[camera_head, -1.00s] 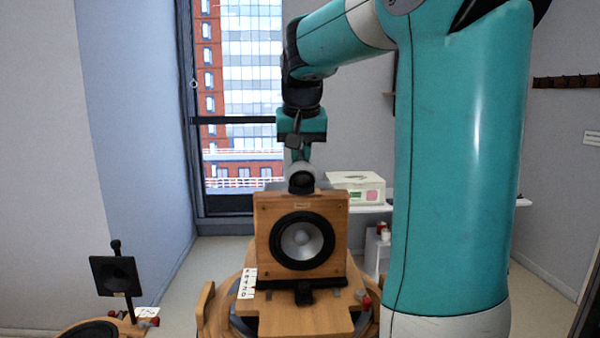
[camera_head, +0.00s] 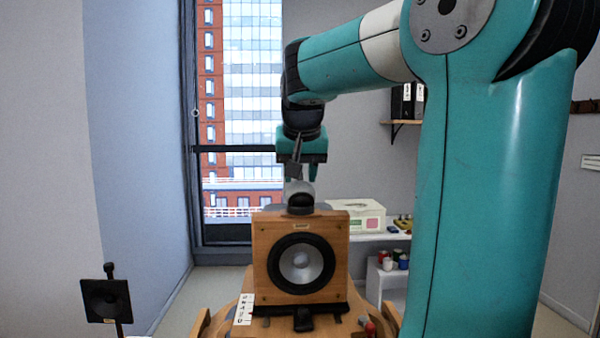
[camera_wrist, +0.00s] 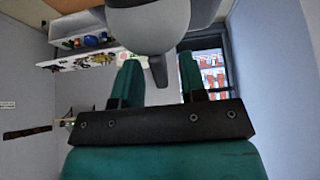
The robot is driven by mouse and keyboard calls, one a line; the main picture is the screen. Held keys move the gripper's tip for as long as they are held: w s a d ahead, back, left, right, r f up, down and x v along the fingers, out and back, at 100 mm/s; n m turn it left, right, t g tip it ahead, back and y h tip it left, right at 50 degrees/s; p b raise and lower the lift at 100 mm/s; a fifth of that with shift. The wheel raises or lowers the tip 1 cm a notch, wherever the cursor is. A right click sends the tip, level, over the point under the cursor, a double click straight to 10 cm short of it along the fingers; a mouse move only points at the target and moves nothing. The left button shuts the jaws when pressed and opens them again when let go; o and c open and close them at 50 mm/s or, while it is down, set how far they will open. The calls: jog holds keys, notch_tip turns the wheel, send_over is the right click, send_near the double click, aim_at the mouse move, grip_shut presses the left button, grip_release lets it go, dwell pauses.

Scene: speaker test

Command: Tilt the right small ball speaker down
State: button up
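A small grey ball speaker (camera_head: 300,190) with a dark front sits on top of the wooden box speaker (camera_head: 262,240) in the head view. In the wrist view the grey ball (camera_wrist: 157,28) looms large at the top centre, with a dark stub pointing down between the fingers. My gripper (camera_head: 298,178) points down just above the ball. In the wrist view its two teal fingers (camera_wrist: 160,70) stand apart with a gap between them. I cannot tell whether either finger touches the ball. Only one ball speaker shows clearly in the head view.
The box speaker stands on a wooden stand (camera_head: 280,326). A black square speaker (camera_head: 106,301) on a post is at the lower left. A shelf with a white box (camera_head: 355,216) and small items is behind to the right. My arm hides much of the right side.

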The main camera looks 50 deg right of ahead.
jog(key=p+v, duration=0.6)
jog(key=v, duration=1.1)
jog(key=shift+r, duration=0.25)
